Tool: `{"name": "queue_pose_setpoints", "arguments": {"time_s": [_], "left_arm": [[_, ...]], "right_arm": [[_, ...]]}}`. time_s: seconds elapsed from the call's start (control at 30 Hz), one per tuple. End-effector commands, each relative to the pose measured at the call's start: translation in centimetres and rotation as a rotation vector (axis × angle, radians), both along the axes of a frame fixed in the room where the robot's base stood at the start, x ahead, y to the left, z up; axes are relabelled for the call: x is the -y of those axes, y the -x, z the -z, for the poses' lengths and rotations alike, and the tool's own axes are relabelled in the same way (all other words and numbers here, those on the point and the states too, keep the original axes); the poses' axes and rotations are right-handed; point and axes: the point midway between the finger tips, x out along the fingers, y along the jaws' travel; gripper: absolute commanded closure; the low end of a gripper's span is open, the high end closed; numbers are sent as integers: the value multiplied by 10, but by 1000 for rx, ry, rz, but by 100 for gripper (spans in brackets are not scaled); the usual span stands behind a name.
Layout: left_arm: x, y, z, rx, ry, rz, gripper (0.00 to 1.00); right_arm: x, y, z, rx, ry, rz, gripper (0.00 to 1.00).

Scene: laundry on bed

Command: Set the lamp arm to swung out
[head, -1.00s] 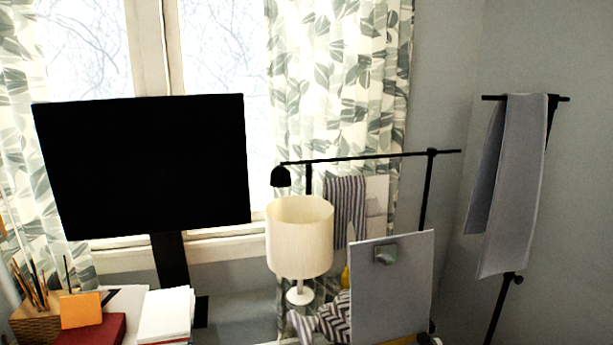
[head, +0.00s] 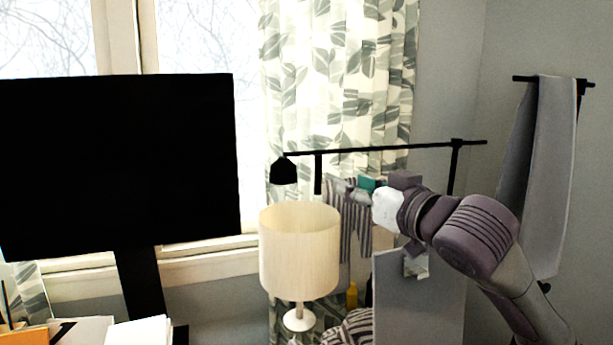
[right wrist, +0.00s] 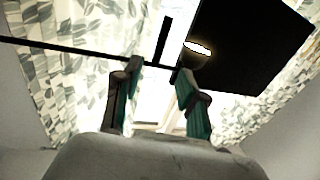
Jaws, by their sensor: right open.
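The lamp arm (head: 385,149) is a thin black horizontal bar in the head view. It runs from a dark upright at the right to a black lamp head (head: 284,171) at its left end. A short black handle (head: 318,173) hangs from the bar near the head. My right gripper (head: 350,186) is just below the bar and right of the handle. In the right wrist view its fingers (right wrist: 157,72) are apart and empty. The bar (right wrist: 60,48), handle (right wrist: 164,40) and lit lamp head (right wrist: 198,48) show beyond the fingertips. My left gripper is not in view.
A cream table lamp (head: 299,250) stands below the lamp head. A large black screen (head: 115,165) is at the left. A grey towel (head: 552,180) hangs at the right.

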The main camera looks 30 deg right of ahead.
Motion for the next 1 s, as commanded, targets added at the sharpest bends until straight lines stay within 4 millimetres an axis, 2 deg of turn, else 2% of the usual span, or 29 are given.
{"name": "queue_pose_setpoints", "arguments": {"time_s": [0.1, 0.37, 0.47, 0.6, 0.77, 1.0], "left_arm": [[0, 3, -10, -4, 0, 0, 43], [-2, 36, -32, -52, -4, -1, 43], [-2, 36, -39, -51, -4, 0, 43], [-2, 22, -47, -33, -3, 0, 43], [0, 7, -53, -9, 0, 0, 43], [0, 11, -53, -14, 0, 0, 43]], "right_arm": [[1, -15, -4, -3, -3, -1, 59], [3, -70, -4, -4, -5, 0, 59], [4, -91, -3, -4, -4, 0, 59], [5, -114, -2, -4, -1, 1, 59], [5, -130, 0, -4, -1, 0, 59], [5, -135, 2, -3, 2, 1, 59]]}}
